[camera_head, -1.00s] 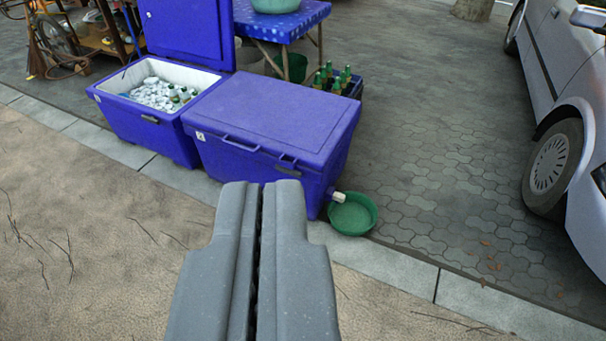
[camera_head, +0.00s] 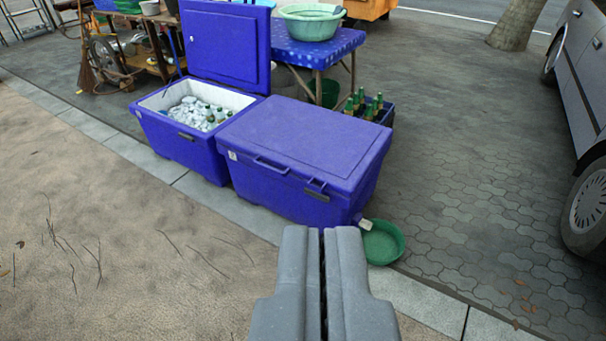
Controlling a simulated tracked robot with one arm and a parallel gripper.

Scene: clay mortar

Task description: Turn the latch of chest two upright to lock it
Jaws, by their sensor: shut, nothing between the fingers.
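Two blue chests stand side by side on the kerb strip. The right chest (camera_head: 300,150) has its lid closed, with a handle on the lid's front edge and a small white label (camera_head: 232,155) too small to read. Its latch (camera_head: 317,184) is a small blue part at the lid's front edge, above a dark plate; its exact angle is hard to tell. The left chest (camera_head: 195,150) stands open, with ice and bottles inside. I cannot read which is chest two. My gripper (camera_head: 322,230) is shut and empty, appearing in front of the right chest's lower front, apart from the latch.
A green basin (camera_head: 382,243) sits by the right chest's front corner, under a white spout (camera_head: 365,224). A bottle crate (camera_head: 368,112) and a blue table (camera_head: 310,45) stand behind. A car (camera_head: 590,110) is at right. The sandy ground in front is mostly clear.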

